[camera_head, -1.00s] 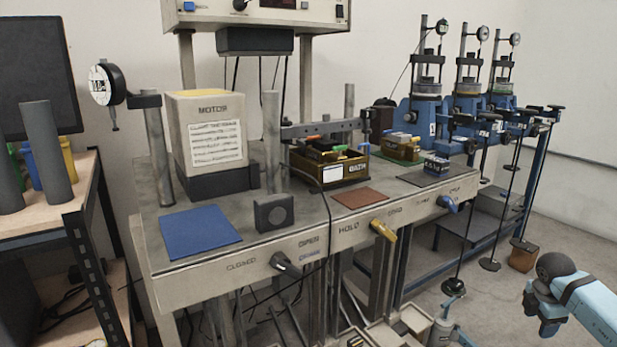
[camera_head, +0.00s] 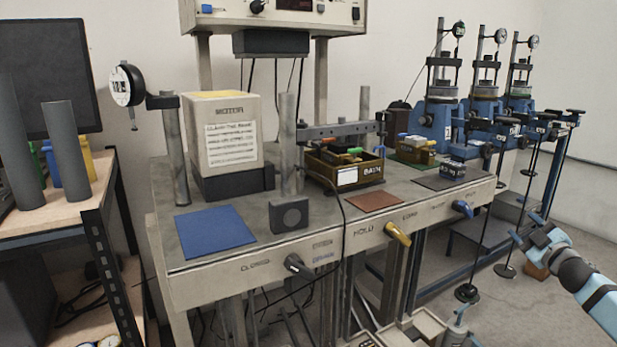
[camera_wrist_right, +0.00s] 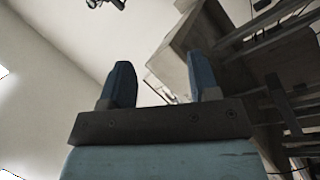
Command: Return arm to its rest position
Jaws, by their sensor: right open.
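My right gripper (camera_head: 526,229) is at the right of the head view, in front of the bench and apart from it. Its two blue fingers stand apart with nothing between them, as the right wrist view also shows (camera_wrist_right: 161,75). On the bench's front face are a black lever (camera_head: 298,266) by the word CLOSED, a yellow lever (camera_head: 397,235) near HOLD and a blue lever (camera_head: 462,209) further right. The gripper touches none of them. My left gripper is out of view.
The grey bench (camera_head: 285,250) carries a blue mat (camera_head: 213,231), a boxy motor unit (camera_head: 226,133) and a brown tray (camera_head: 345,168). Blue test stands (camera_head: 437,120) line the back right. A wooden shelf (camera_head: 95,190) stands at the left. Open floor (camera_head: 500,325) lies at lower right.

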